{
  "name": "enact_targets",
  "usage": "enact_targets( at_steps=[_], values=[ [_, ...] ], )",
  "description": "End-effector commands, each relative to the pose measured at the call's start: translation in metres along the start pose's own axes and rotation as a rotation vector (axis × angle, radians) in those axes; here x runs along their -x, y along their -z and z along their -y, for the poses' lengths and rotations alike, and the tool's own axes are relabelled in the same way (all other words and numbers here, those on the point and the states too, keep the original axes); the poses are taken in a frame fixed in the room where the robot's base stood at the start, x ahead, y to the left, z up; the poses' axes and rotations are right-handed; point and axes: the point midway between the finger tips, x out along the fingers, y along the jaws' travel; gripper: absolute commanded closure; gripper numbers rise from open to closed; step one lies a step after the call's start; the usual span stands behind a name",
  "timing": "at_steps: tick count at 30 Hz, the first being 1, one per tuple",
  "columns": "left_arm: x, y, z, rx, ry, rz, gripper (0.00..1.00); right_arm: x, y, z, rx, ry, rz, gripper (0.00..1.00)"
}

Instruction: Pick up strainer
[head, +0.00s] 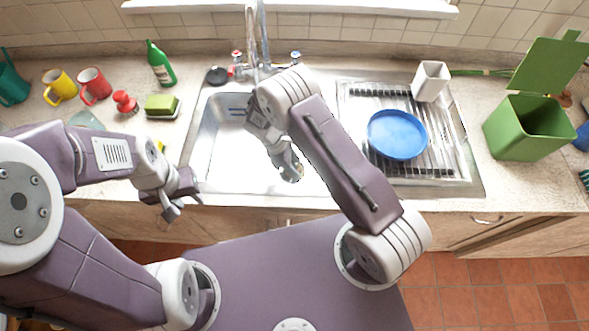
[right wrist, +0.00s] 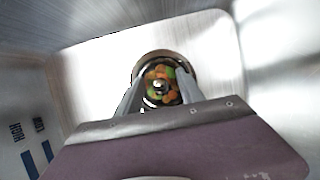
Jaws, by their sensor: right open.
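The strainer (right wrist: 162,84) is a round metal drain strainer holding orange and green food bits, with a small knob in its middle. It sits in the drain at the bottom of the sink. My right gripper (right wrist: 160,88) is open above it, with one finger to each side in the right wrist view. I cannot tell whether the fingers touch it. In the head view, my right gripper (head: 288,168) reaches down into the sink and hides most of the strainer. My left gripper (head: 184,202) is open and empty by the counter's front edge, left of the sink.
The steel sink (head: 215,150) has steep walls around my right gripper. A faucet (head: 258,40) stands behind it. A blue plate (head: 397,134) and white cup (head: 430,80) are on the drying rack at right. A sponge (head: 161,105) and green bottle (head: 160,65) stand left.

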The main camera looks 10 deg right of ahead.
Motion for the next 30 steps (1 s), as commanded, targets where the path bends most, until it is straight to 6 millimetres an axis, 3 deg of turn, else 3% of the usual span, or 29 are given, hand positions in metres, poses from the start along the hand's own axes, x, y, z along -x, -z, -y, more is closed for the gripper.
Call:
enact_targets(
  at_steps=[7,12,22,30],
  values=[
    [0.0,0.0,0.0,0.0,0.0,0.0,0.63,-0.003,0.0,0.0,-0.001,0.0,0.0,0.57],
    [0.0,0.0,0.0,0.0,0.0,0.0,0.63,-0.003,0.0,0.0,0.0,0.0,0.0,1.0],
    [0.0,0.0,0.0,0.0,0.0,0.0,0.63,0.003,-0.002,-0.001,-0.001,-0.002,-0.002,1.0],
    [0.0,0.0,0.0,0.0,0.0,0.0,0.63,0.061,-0.025,-0.001,-0.002,-0.004,-0.003,1.0]
  ],
)
